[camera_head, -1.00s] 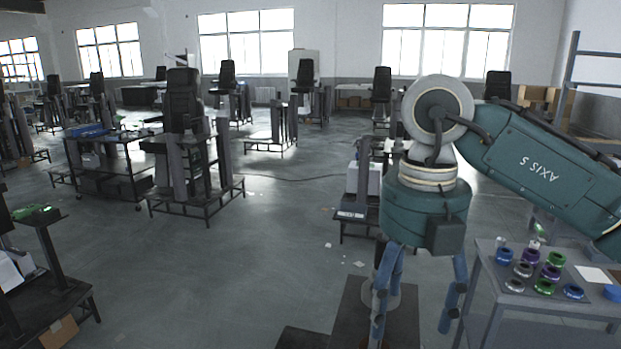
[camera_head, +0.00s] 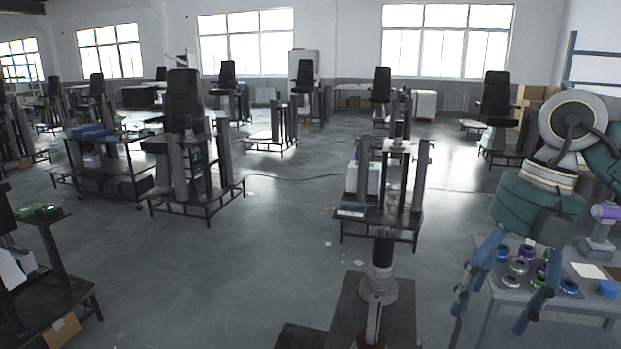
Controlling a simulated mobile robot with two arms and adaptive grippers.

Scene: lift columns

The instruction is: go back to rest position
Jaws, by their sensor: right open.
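My right gripper (camera_head: 490,316) hangs from my teal-green arm at the right of the head view. Its two blue fingers are spread apart and point downward, with nothing between them. In the picture the fingers lie in front of the left part of the grey table (camera_head: 468,300), and whether they touch it cannot be told. A grey lift column with a black upper part (camera_head: 382,248) stands upright on a dark platform (camera_head: 345,318), to the left of the gripper and apart from it. My left gripper is not in view.
The grey table carries several coloured rings (camera_head: 568,287), a white sheet (camera_head: 588,270), a blue round part (camera_head: 608,289) and a grey device with a purple end (camera_head: 605,212). A dark stand (camera_head: 380,217) is farther back. The floor at centre-left (camera_head: 240,270) is clear.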

